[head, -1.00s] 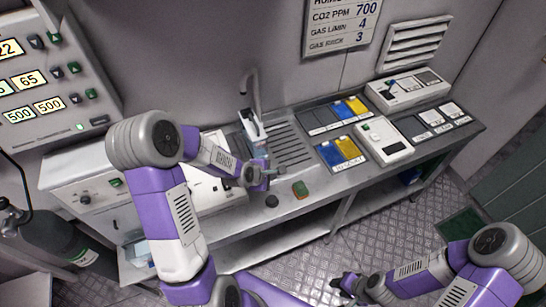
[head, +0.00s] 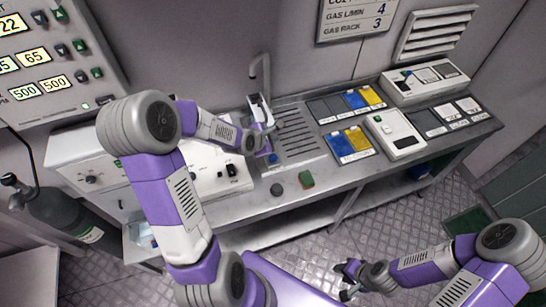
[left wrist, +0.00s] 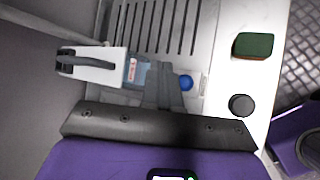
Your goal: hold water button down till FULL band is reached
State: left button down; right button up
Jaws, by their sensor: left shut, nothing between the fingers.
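A white jug with a dark handle (head: 256,106) stands under the tap (head: 265,70) at the drain grille. It also shows in the left wrist view (left wrist: 92,66), with a small red-marked label on its clear side. The round blue button (left wrist: 186,83) sits on the counter front of the jug; in the head view it is a small blue spot (head: 272,158). My left gripper (head: 266,132) is shut and empty, between the jug and the button. In the left wrist view its fingers (left wrist: 163,75) lie just beside the button; contact cannot be told. My right gripper (head: 347,278) is open and empty, low over the floor.
A green and red block (head: 306,179) and a round dark knob (head: 277,189) lie on the counter's front part. Blue and yellow trays (head: 349,144) and a white device (head: 395,134) stand right of the grille. A gas cylinder (head: 65,213) stands at the left.

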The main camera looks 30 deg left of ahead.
aim_at(272, 159)
pick_arm(q)
notch_tip(272, 159, down, 8)
jog(key=b, duration=0.5)
jog(key=shift+r, duration=0.2)
jog(key=shift+f+b, duration=0.1)
jog(key=shift+b, duration=0.25)
dwell(1.2)
jog(key=shift+f+b, duration=0.3)
jog(key=shift+f+b, duration=0.45)
jog(key=shift+f, duration=0.1)
dwell(4.5)
